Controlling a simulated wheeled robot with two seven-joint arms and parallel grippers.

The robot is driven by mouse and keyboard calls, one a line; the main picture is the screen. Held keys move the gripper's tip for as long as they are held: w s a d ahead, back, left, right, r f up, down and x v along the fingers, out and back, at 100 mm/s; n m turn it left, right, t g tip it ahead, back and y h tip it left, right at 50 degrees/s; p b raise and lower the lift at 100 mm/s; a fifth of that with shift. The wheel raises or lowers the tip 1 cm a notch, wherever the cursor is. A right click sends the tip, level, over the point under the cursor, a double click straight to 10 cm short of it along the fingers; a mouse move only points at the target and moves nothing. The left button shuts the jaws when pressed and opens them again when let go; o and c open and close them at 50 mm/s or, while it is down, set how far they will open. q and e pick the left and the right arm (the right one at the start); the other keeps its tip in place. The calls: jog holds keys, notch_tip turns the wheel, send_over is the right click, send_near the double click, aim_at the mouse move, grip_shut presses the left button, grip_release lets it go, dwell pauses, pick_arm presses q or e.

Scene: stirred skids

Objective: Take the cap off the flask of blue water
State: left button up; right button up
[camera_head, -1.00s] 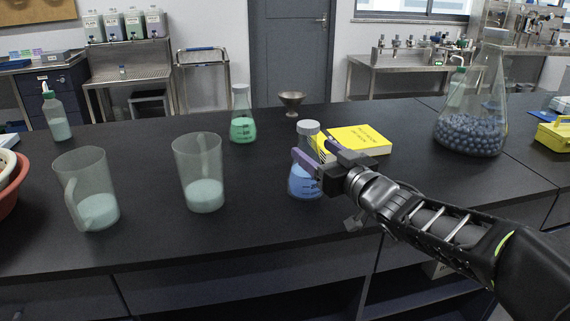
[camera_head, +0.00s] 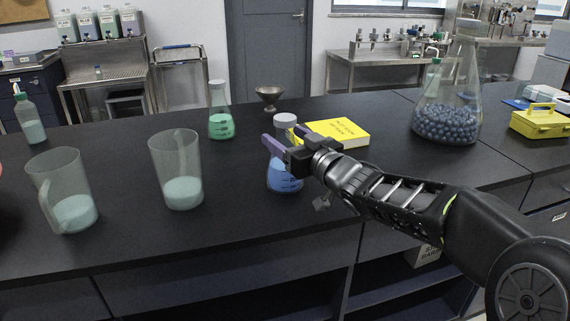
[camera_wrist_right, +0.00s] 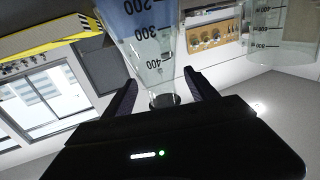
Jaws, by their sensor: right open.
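The flask of blue water (camera_head: 285,182) stands upright on the dark bench, with a pale grey cap (camera_head: 286,120) on its neck. My right gripper (camera_head: 282,139) is open at the flask's neck, just below the cap's top, and partly hides the neck. In the right wrist view the flask (camera_wrist_right: 140,25) appears upside down, and its dark-looking cap end (camera_wrist_right: 165,100) lies between the two open fingers (camera_wrist_right: 162,92). Gaps show on both sides, and I cannot tell whether either finger touches. My left gripper is not in view.
A yellow book (camera_head: 337,133) lies close behind the right gripper. A green-liquid flask (camera_head: 221,125) and small bowl (camera_head: 269,97) stand farther back. Two beakers (camera_head: 177,165) (camera_head: 62,185) stand left. A large flask of blue balls (camera_head: 447,122) stands right. The bench front is clear.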

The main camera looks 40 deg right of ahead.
jog(key=w, duration=0.4)
jog(key=shift+d, duration=0.1)
jog(key=shift+c, duration=0.2)
grip_shut()
dwell(0.7)
jog(key=shift+r, duration=0.1)
